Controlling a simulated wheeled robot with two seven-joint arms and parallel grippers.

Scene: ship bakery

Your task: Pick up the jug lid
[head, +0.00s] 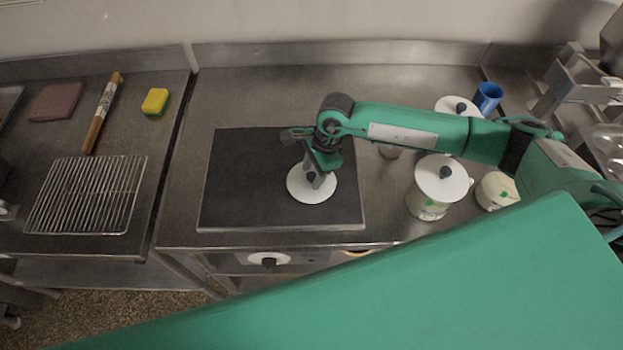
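A round white lid (303,193) with a dark knob is over the black board on the counter. I cannot tell whether it rests on the board or hangs just above it. My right gripper (313,178) points down at the middle of this lid, with its fingers at the knob. The fingers partly hide the knob, and I cannot tell whether they are closed on it. A white jug (428,207) stands to the right with a similar white lid with a dark knob on top. My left gripper is not in view.
The black board (245,185) is otherwise bare. Behind my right arm are another white knobbed lid (447,103) and a blue cup (487,96). A white container (497,190) stands far right. A wire rack (85,195), rolling pin (102,115) and yellow sponge (154,101) lie left.

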